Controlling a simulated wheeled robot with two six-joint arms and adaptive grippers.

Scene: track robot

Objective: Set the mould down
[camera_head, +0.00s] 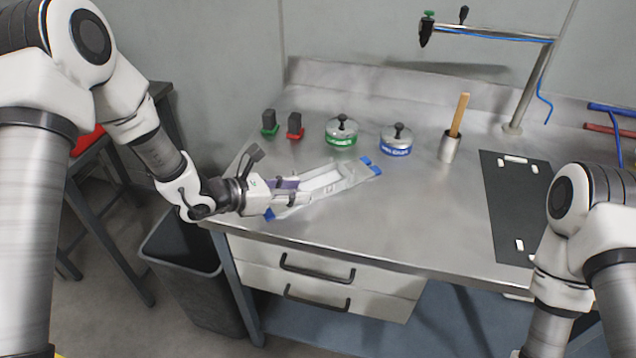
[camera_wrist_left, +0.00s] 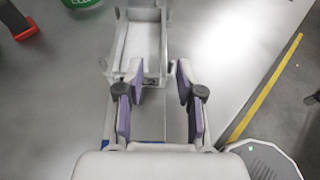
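The pale rectangular mould (camera_head: 322,180) lies near the left front of the steel bench, on a light frame with blue corners (camera_head: 365,161). In the left wrist view the mould (camera_wrist_left: 140,45) is a shallow open tray, left of centre. My left gripper (camera_head: 288,190) is low over the bench at the mould's near end. Its purple-padded fingers (camera_wrist_left: 160,72) are apart with a clear gap; the left fingertip overlaps the mould's near corner in the picture. I cannot tell if it touches. My right arm shows at the lower right, its gripper out of view.
Behind the mould stand a green-banded lidded pot (camera_head: 341,131), a blue-banded one (camera_head: 396,139) and two small dark blocks (camera_head: 294,126). A cup with a wooden handle (camera_head: 449,147) and a black board (camera_head: 516,203) are right. A bin (camera_head: 190,262) stands below the left edge.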

